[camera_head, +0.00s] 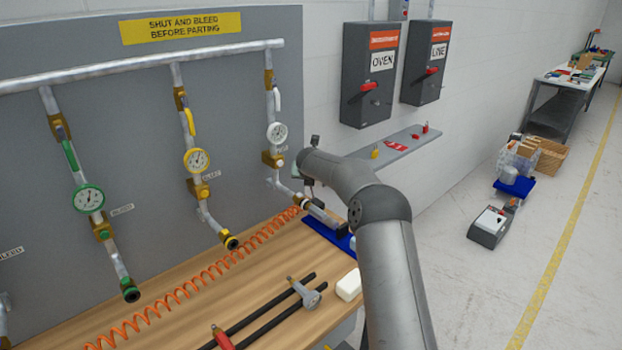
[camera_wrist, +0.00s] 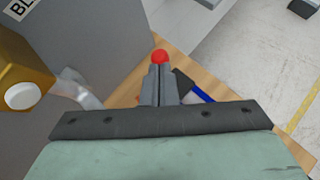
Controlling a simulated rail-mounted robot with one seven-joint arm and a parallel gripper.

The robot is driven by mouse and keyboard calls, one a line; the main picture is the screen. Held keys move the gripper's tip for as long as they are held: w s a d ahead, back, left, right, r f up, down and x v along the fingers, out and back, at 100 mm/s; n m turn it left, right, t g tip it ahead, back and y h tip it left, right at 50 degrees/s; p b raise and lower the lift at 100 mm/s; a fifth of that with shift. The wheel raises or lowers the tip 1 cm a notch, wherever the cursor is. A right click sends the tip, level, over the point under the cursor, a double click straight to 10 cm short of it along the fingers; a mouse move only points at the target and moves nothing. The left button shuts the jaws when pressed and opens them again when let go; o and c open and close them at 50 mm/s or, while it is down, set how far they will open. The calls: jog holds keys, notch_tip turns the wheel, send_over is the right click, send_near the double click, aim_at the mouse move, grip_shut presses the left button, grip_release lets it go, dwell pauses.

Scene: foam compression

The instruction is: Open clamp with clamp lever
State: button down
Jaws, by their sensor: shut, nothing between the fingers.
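My gripper (camera_wrist: 158,76) is shut and empty, its grey fingers pointing away from the wrist in the wrist view. A red ball (camera_wrist: 160,56), which looks like the knob of the clamp lever, shows right at the fingertips. I cannot tell whether it touches them. A dark part (camera_wrist: 184,84), perhaps of the clamp, lies just right of the fingers, beside a blue strip (camera_wrist: 203,95). In the head view a blue base (camera_head: 316,239) sits on the bench's far right end. My arm passes in front of that area, and the clamp is not clearly visible there.
A pipe panel with gauges (camera_head: 197,160) stands left of my arm; a brass fitting (camera_wrist: 28,85) is close at left in the wrist view. An orange coiled hose (camera_head: 210,275), black bars (camera_head: 265,312) and a white block (camera_head: 349,285) lie on the bench (camera_head: 170,325).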

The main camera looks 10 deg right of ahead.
jog(key=s+a+r, duration=0.3)
jog(key=r, duration=0.5)
jog(key=shift+a, duration=0.25)
jog(key=shift+s, duration=0.1)
jog(key=s+m+g+b, duration=0.4)
jog(key=s+m, duration=1.3)
jog(key=s, duration=1.4)
jog(key=s+f+m+g+y, duration=0.1)
jog(key=s+f+m, duration=0.3)
jog(key=s+m, duration=0.4)
jog(key=s+f+m+g, duration=0.3)
jog(key=s+f+m, duration=0.2)
jog(key=s, duration=1.4)
jog(key=m, duration=0.3)
jog(key=shift+s+a+f+g+y, duration=0.2)
jog(key=shift+a+g+y, duration=0.1)
jog(key=shift+a+y, duration=0.1)
